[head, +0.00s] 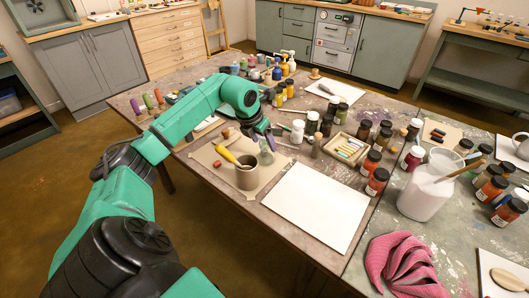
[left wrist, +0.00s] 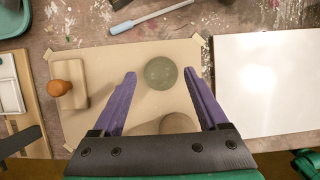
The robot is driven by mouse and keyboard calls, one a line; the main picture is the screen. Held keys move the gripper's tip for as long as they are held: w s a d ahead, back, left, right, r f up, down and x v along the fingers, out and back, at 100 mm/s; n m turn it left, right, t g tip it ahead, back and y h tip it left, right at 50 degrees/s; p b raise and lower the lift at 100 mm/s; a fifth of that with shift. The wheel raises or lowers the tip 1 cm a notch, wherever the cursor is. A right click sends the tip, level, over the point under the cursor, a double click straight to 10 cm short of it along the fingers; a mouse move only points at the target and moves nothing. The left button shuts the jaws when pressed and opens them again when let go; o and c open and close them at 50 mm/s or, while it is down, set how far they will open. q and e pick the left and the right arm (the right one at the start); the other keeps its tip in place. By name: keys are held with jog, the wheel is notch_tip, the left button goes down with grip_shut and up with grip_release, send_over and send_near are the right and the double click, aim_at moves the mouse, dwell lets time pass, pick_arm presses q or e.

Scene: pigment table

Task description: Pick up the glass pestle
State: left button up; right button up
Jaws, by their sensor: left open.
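The glass pestle (head: 266,155) is a small greenish glass piece standing on a brown paper sheet (head: 213,158). From above in the left wrist view, the pestle (left wrist: 160,73) looks like a round green disc. My left gripper (head: 263,130) has purple fingers and is just above the pestle in the head view. In the left wrist view the left gripper (left wrist: 161,76) is open, with the disc between its fingertips and a gap on both sides. I cannot tell how far above it the fingertips are. My right gripper is not in view.
A white sheet (head: 318,207) lies to the right. A wooden knob (left wrist: 60,87) on a block is at the left wrist view's left. Several jars crowd the right.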

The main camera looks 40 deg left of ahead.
aim_at(266, 147)
pick_arm(q)
jog(key=x, duration=0.4)
jog(key=shift+w+f+p, duration=0.15)
jog(key=shift+p, duration=0.25)
jog(key=shift+w+f, duration=0.1)
jog(key=shift+f, duration=0.1)
grip_shut()
jog(key=shift+r, duration=0.1)
